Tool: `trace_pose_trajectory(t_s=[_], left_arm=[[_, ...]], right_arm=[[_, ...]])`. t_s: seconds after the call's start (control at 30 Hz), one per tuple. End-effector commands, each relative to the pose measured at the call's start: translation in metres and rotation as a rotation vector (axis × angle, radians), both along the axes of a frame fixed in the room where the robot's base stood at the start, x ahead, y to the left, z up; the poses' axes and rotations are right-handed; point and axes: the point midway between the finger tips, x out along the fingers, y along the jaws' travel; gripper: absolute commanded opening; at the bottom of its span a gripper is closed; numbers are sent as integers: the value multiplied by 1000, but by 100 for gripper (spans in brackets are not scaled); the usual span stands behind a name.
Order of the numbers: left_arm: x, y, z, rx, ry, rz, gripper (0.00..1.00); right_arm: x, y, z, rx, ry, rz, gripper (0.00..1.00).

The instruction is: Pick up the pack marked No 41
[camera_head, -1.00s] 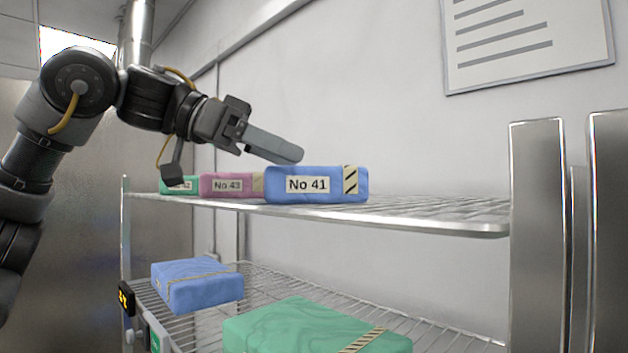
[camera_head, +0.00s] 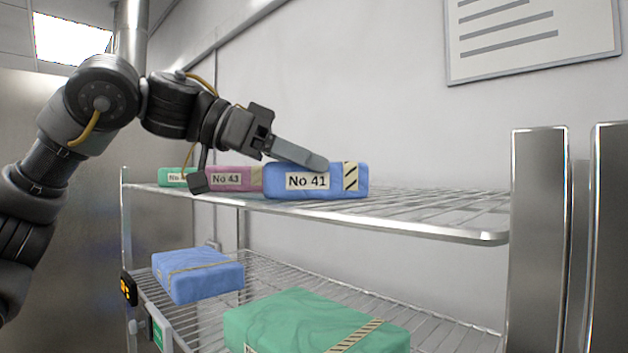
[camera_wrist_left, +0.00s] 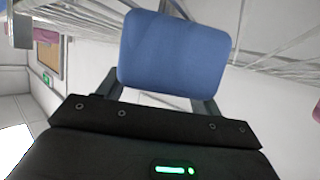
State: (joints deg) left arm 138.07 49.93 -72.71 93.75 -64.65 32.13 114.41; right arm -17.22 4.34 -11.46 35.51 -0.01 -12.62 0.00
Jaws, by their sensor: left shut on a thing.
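The blue pack marked No 41 (camera_head: 350,190) stands at the front of the upper wire shelf, its label facing me. My left gripper (camera_head: 318,163) reaches in from the left at the top of the pack, a finger lying along its upper edge. In the left wrist view the blue pack (camera_wrist_left: 175,52) sits between the two fingers of my left gripper (camera_wrist_left: 165,85), which is shut on it. Whether the pack's underside touches the shelf is hard to tell. My right gripper is not in view.
A pink pack marked No 43 (camera_head: 238,178) and a green pack (camera_head: 172,177) stand left of it on the upper shelf (camera_head: 430,210). The shelf's right part is clear. A blue pack (camera_head: 197,275) and a green pack (camera_head: 310,320) lie on the lower shelf. Steel posts (camera_head: 540,240) stand at the right.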

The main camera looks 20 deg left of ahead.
Motion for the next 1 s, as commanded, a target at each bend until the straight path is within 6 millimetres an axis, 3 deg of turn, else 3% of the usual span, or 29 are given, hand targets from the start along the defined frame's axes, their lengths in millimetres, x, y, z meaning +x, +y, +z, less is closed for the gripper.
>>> trace_pose_trajectory(t_s=[0.37,0.6,0.87,1.0], left_arm=[[0,0,5,-1,-2,0,35],[-1,-1,30,-3,-2,0,35],[-47,21,95,-4,-5,1,35],[-77,36,108,0,-7,3,35]], right_arm=[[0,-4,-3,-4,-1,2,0],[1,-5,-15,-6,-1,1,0],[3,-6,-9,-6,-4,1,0],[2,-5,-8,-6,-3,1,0]])
